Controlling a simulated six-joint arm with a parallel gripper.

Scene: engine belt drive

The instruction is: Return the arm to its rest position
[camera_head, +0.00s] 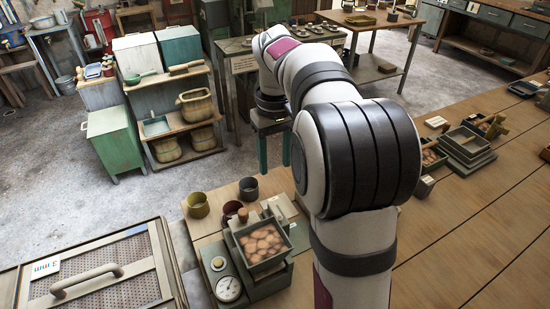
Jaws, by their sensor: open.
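My arm rises from the bottom right of the centre, bends at a large dark joint, and reaches away toward the back. My gripper (274,163) hangs down at the far end of the arm, beyond the near bench's edge. Its two greenish fingers are apart with nothing seen between them, so it is open and empty. It is clear of the objects on the near bench. I cannot make out an engine or a belt in this view; my arm hides part of the bench.
A scale (229,288) with a tray of brown lumps (261,243) and several cups stand on the near bench. A meshed panel with a handle (87,281) is at bottom left. Stacked trays (466,147) stand at right. Shelves (185,125) and a back table (232,47) stand beyond.

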